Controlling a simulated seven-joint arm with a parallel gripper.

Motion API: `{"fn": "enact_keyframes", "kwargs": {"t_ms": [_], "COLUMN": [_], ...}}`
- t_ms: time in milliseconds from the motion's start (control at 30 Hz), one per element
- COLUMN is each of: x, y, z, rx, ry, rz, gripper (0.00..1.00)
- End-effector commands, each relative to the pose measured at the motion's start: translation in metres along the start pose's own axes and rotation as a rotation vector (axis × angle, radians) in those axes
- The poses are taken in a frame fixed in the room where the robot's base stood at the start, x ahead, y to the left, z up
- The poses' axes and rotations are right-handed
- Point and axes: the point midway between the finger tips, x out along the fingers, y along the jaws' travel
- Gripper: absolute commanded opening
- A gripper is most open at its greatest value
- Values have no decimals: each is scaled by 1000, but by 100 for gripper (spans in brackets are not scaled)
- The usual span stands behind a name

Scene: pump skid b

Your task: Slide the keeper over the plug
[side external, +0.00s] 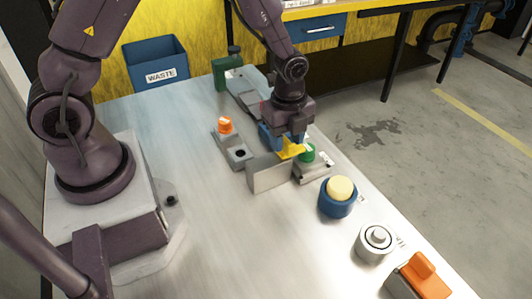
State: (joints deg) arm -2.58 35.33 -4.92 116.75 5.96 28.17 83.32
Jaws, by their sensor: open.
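My gripper (287,143) is over the middle of the metal table, pointing down, open, with its fingertips close to a yellow piece (291,151). I cannot tell whether they touch it. The yellow piece may be the keeper. Just right of it is a green round part (307,153) on a small grey block (312,172), which may be the plug. A flat grey upright plate (269,176) stands in front of the gripper and hides part of this area. To the left, an orange knob (225,125) sits on a grey base (231,145) with a dark round hole.
A blue holder with a cream dome (340,189), a grey round fitting (375,241) and an orange handle (422,268) line the table's right edge. The table's left middle (180,145) is clear.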

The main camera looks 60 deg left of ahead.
Motion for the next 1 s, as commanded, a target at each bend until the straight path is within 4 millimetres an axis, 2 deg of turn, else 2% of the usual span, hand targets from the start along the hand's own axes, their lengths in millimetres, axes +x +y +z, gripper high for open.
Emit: {"fn": "enact_keyframes", "kwargs": {"t_ms": [500,1000], "x": [-49,-52], "y": [0,0], "z": [0,0], "rx": [-1,-2], "ry": [0,0], "rz": [-3,0], "gripper": [40,40]}}
